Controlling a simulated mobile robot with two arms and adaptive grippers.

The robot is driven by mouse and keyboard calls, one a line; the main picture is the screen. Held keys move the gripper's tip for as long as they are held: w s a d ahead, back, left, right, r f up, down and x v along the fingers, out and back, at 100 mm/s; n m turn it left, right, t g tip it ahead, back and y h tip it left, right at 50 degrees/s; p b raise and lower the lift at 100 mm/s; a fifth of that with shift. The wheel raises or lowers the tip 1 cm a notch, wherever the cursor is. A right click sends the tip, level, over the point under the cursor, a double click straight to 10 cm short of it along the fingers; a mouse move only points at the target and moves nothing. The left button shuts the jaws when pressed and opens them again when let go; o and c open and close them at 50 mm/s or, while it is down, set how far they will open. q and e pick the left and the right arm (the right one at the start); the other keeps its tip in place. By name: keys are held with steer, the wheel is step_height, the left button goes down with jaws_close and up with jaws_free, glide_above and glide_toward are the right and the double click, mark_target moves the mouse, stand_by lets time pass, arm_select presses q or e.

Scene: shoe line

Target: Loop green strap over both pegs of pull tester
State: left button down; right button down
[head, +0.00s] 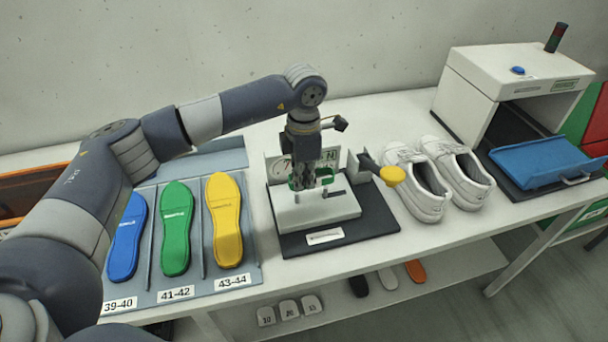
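The pull tester (318,212) is a pale block on a black base, with an upright panel marked N behind and a dark lever with a yellow knob (391,176) on its right. The green strap (296,183) shows in small pieces beside and behind my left gripper's fingers, low over the tester. My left gripper (304,189) points down in front of the panel, its fingertips at the strap's height. I cannot tell whether the fingers grip the strap or whether the strap is around a peg. The fingers hide most of the pegs. My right gripper is out of view.
Blue (128,237), green (177,228) and yellow (225,220) insoles lie in a grey tray left of the tester. White shoes (424,190) stand close on its right. A white machine with a blue tray (540,162) is farther right. Some clear tabletop lies in front.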

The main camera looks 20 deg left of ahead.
mark_target(303, 206)
arm_select(q)
step_height(303, 206, down, 2)
steer(key=shift+f+b, duration=0.1)
steer(key=shift+b, duration=0.35)
steer(key=shift+f, duration=0.35)
steer(key=shift+f+b, duration=0.85)
steer(key=shift+b, duration=0.15)
steer(key=shift+s+f+b, duration=0.15)
steer(key=shift+f+b, duration=0.4)
steer(key=shift+f, duration=0.2)
steer(key=c, duration=1.7)
jaws_free()
steer(key=shift+w+a, duration=0.1)
steer(key=shift+w, duration=0.1)
